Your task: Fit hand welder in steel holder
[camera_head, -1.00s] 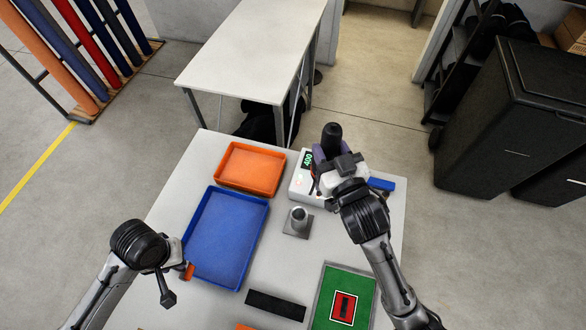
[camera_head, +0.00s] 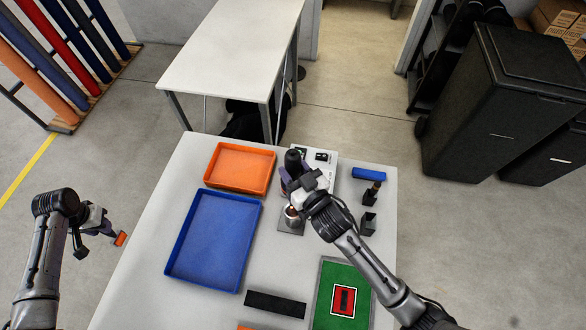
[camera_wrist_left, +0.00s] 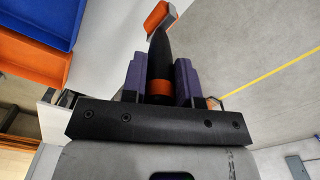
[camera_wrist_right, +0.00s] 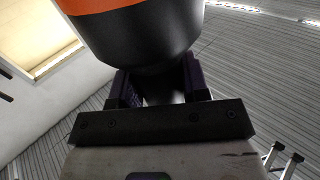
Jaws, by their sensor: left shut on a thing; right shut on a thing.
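The hand welder (camera_head: 293,159), dark with an orange band in the right wrist view (camera_wrist_right: 140,35), is in my right gripper (camera_head: 290,184). This gripper is shut on it and holds it upright above the steel holder (camera_head: 287,228), a short grey cylinder on a square plate. The welder's lower end is close to the holder's mouth; I cannot tell whether it is inside, as my gripper partly hides it. My left gripper (camera_head: 106,230) is shut on a black-and-orange hand tool (camera_wrist_left: 159,60), out past the table's left edge.
A blue tray (camera_head: 173,245) and an orange tray (camera_head: 208,170) stand left of the holder. A white box (camera_head: 327,158) is behind the welder. A blue block (camera_head: 369,173) and small dark stand (camera_head: 368,223) are right. A green mat (camera_head: 325,290) and black strip (camera_head: 275,304) lie in front.

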